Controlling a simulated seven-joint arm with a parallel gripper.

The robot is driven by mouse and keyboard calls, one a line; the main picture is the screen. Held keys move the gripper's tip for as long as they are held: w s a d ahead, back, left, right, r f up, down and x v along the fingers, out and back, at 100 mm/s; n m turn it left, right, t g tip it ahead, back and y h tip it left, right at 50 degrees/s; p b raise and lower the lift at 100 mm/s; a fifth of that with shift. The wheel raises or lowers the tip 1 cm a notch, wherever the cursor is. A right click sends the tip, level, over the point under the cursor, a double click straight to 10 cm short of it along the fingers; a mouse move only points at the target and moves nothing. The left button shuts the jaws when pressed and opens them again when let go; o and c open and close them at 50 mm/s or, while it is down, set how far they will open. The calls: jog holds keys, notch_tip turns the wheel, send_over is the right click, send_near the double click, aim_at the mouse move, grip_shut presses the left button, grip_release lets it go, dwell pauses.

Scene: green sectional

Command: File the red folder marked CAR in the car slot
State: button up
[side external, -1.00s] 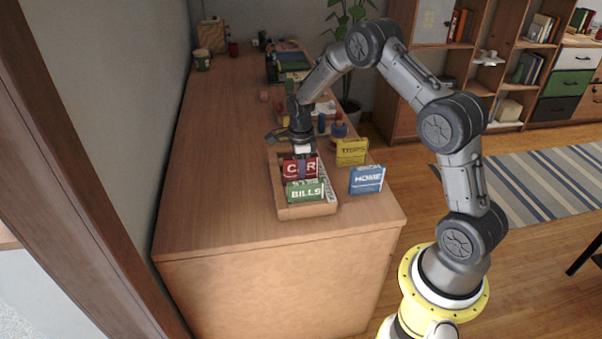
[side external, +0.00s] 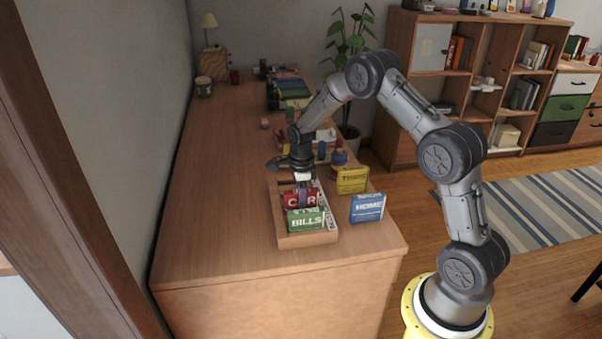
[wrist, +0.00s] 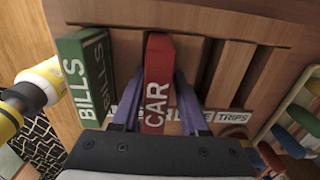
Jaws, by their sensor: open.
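The red folder marked CAR (wrist: 157,80) stands in the wooden file box (side external: 282,240), next to the green BILLS folder (side external: 305,220). It also shows in the side view (side external: 291,199), partly behind a finger. In the wrist view it stands in a slot between the BILLS folder and the empty slots on the right. My gripper (wrist: 159,84) is open, with one purple finger on each side of the red folder. In the side view my gripper (side external: 303,192) points down at the box. The slot label beneath the red folder is mostly hidden.
A yellow folder (side external: 352,181) and a blue HOME folder (side external: 367,208) stand on the desk (side external: 225,170) to the right of the box. The wrist view shows a TRIPS label (wrist: 233,117) at the right slots. The desk left of the box is clear.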

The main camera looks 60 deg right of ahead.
jog(key=r, duration=1.3)
jog(key=shift+s+a+r, duration=0.2)
jog(key=shift+a, duration=0.05)
jog(key=s+a+r+n+t, duration=0.25)
jog(key=s+a+r, duration=0.25)
jog(key=r, duration=0.4)
jog(key=s+a+r+n+t, duration=0.2)
jog(key=s+a+r+n, duration=0.15)
jog(key=a+r, duration=0.4)
jog(key=s+a+r+n, duration=0.25)
jog(key=s+n, duration=0.45)
jog(key=s, duration=0.4)
jog(key=s+f+n, duration=0.6)
jog(key=s+n, duration=0.2)
jog(key=n, duration=0.6)
jog(key=shift+s+a+t, duration=0.2)
jog(key=shift+s+t, duration=0.2)
jog(key=shift+t, duration=0.05)
jog(key=shift+r, duration=0.1)
dwell(1.8)
